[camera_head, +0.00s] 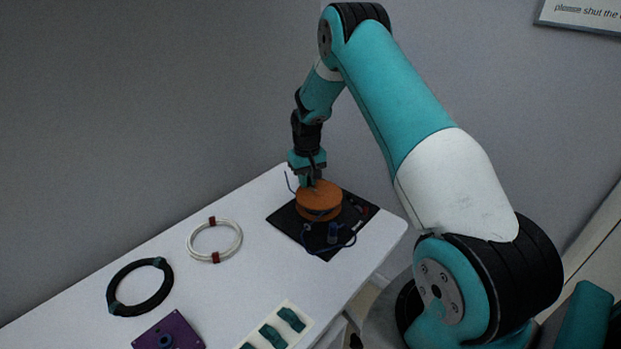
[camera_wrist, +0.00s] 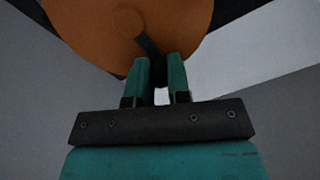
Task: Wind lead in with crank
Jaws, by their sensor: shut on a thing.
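An orange reel (camera_head: 319,208) stands on a black board (camera_head: 284,219) at the far right end of the table. My gripper (camera_head: 311,182) is over the top of the reel. In the wrist view the reel (camera_wrist: 95,40) fills the top, with a short dark crank arm (camera_wrist: 147,43) on its face. The crank's dark handle (camera_wrist: 160,70) is between the fingers of my gripper (camera_wrist: 161,78), which is shut on it; the fingers hide part of it. A dark blue lead (camera_head: 345,243) curves loosely over the board's front, beside a small blue upright piece (camera_head: 333,232).
On the white table (camera_head: 225,280) lie a white coil with red ties (camera_head: 190,243), a black coil with teal ties (camera_head: 112,290), a purple plate (camera_head: 183,325) and a pale strip with teal blocks (camera_head: 291,318). A grey wall stands behind.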

